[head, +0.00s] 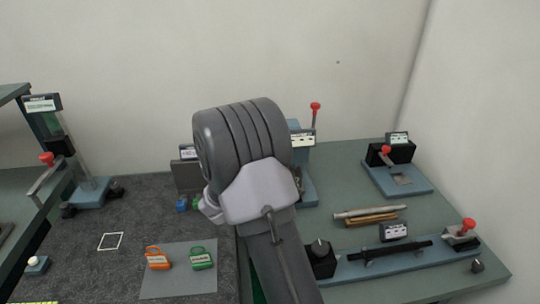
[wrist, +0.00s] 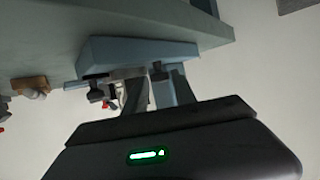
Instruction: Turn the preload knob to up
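A black block with a round dark knob (head: 320,246) on top sits at the left end of a long blue-grey fixture on the right bench. It has a pale pointer mark, too small to read for direction. A smaller dark knob (head: 477,266) is at the bench's front right. I cannot tell from the labels which one is the preload knob. My arm fills the middle of the head view and hides my gripper there. In the wrist view my dark gripper body with a green light (wrist: 150,155) shows at the bottom; its fingertips are not clear.
A fixture with a red-knobbed lever (head: 399,178) stands at the back right. Rods (head: 368,217) lie in front of it. An orange padlock (head: 157,259) and a green padlock (head: 201,258) lie on a grey mat. Another red-knobbed stand (head: 92,190) is at left.

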